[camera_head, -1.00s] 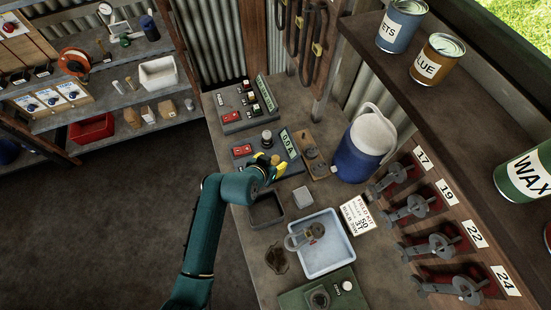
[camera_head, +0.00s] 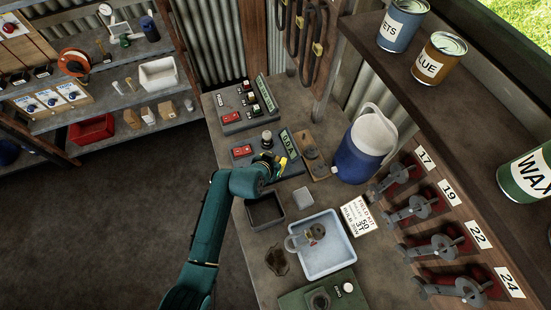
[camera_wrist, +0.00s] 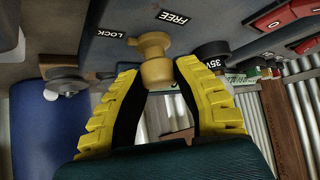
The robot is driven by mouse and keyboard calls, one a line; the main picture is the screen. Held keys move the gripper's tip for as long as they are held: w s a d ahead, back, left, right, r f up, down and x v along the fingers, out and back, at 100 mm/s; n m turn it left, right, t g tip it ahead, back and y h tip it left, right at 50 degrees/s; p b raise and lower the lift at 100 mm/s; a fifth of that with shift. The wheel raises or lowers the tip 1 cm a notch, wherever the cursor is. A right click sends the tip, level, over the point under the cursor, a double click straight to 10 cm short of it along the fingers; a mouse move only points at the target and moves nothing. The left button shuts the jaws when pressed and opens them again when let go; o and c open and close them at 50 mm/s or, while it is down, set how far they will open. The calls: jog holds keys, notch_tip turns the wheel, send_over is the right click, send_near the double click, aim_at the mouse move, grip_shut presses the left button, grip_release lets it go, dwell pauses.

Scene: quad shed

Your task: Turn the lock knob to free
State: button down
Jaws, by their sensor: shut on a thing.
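The lock knob (camera_wrist: 156,70) is brass-coloured and stands out from a grey panel (camera_wrist: 205,22) in the wrist view. The panel carries a LOCK label (camera_wrist: 109,33) left of the knob and a FREE label (camera_wrist: 173,17) above right of it. My gripper (camera_wrist: 157,82) has its yellow, black-padded fingers closed on the knob from both sides. In the head view my gripper (camera_head: 281,163) is at the front edge of the middle control box (camera_head: 244,162), and it hides the knob there. I cannot tell exactly where the knob points.
A black knob marked 35W (camera_wrist: 212,55) sits close to the right finger. On the bench are a dark open tray (camera_head: 265,211), a pale blue tray (camera_head: 322,264) and a blue jug (camera_head: 362,150). Another control box (camera_head: 240,113) stands behind.

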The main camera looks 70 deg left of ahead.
jog(key=shift+f+m+b, duration=0.25)
jog(key=shift+m+b, duration=0.05)
jog(key=shift+b, duration=0.1)
jog(key=shift+f+m+t+h+b, duration=0.15)
jog(key=shift+m+t+h+b, duration=0.55)
jog(key=shift+m+b, duration=0.25)
jog(key=m+t+h+b, duration=0.1)
jog(key=m+h+b, duration=0.3)
jog(key=m+b, duration=0.2)
jog(key=shift+a+m+h, duration=0.1)
jog(key=shift+m+h, duration=0.15)
jog(key=shift+h, duration=0.15)
jog(key=m+h+b, duration=0.4)
jog(key=m+b, duration=0.1)
jog(key=b, duration=0.1)
jog(key=shift+g, duration=0.3)
jog(key=m+h+b, duration=0.1)
jog(key=m+b, duration=0.1)
jog(key=m+g+h+b, duration=0.1)
jog(key=m+b, duration=0.1)
jog(key=shift+g, duration=0.3)
jog(key=shift+h, duration=0.3)
jog(key=c, duration=0.7)
grip_release()
jog(key=shift+r, duration=0.2)
jog(key=shift+c, duration=0.2)
jog(key=shift+r, duration=0.1)
